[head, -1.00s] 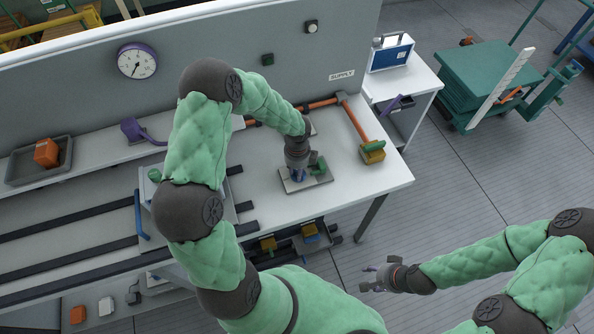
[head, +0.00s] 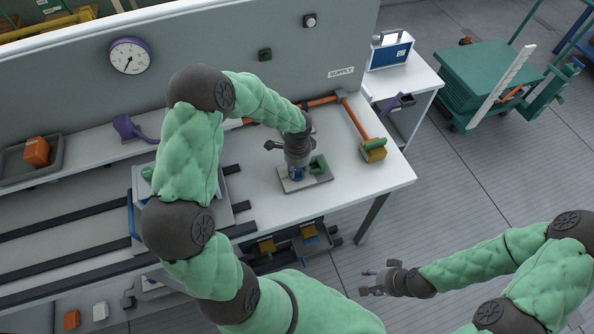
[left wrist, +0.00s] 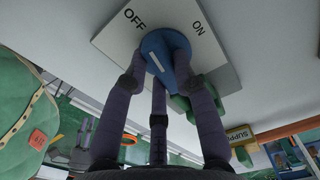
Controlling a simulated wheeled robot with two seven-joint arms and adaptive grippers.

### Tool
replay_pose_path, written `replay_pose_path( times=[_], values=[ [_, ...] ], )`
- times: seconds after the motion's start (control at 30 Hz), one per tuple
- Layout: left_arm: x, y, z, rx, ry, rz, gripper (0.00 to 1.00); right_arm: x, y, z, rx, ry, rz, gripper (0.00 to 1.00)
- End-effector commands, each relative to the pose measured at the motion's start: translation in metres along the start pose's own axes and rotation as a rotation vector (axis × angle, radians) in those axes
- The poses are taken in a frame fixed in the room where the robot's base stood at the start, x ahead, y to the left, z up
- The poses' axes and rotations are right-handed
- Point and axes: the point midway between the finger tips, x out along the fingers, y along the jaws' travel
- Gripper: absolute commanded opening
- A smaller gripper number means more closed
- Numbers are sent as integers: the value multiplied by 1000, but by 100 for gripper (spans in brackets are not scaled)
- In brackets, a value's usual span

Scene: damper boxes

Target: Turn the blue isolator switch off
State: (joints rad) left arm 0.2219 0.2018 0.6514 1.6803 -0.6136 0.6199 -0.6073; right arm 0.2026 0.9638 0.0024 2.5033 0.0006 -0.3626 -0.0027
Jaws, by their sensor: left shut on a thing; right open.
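The blue isolator switch (left wrist: 167,50) sits on a pale plate marked OFF and ON in the left wrist view. The white line on its knob lies on the OFF side. In the head view the plate (head: 318,180) lies on the right part of the bench, and the switch is mostly hidden under my gripper. My left gripper (head: 297,173) points down from above, its fingers (left wrist: 160,75) shut around the blue knob. A green part (head: 318,164) stands beside the knob. My right gripper (head: 375,282) is open and empty, out over the floor in front of the bench.
Dark rails (head: 65,235) cross the bench at left. The bench front right is clear.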

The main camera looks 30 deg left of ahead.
Motion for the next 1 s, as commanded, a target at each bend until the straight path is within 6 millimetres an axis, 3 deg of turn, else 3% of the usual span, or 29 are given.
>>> replay_pose_path(
  times=[0.4, 0.93, 0.97, 1.0],
  values=[
    [0, 0, -2, -178, 1, 0, 0, 8, 3, 0, 0, 0, 0, 49],
    [0, 0, -2, -203, 1, 0, 0, 9, 3, 0, 0, 0, 0, 49],
    [0, 0, -2, -203, 1, 0, 30, 9, 3, 0, 0, 0, 0, 49],
    [0, 0, -2, -203, 1, 0, 42, 9, 3, 0, 0, 0, 0, 49]
  ],
)
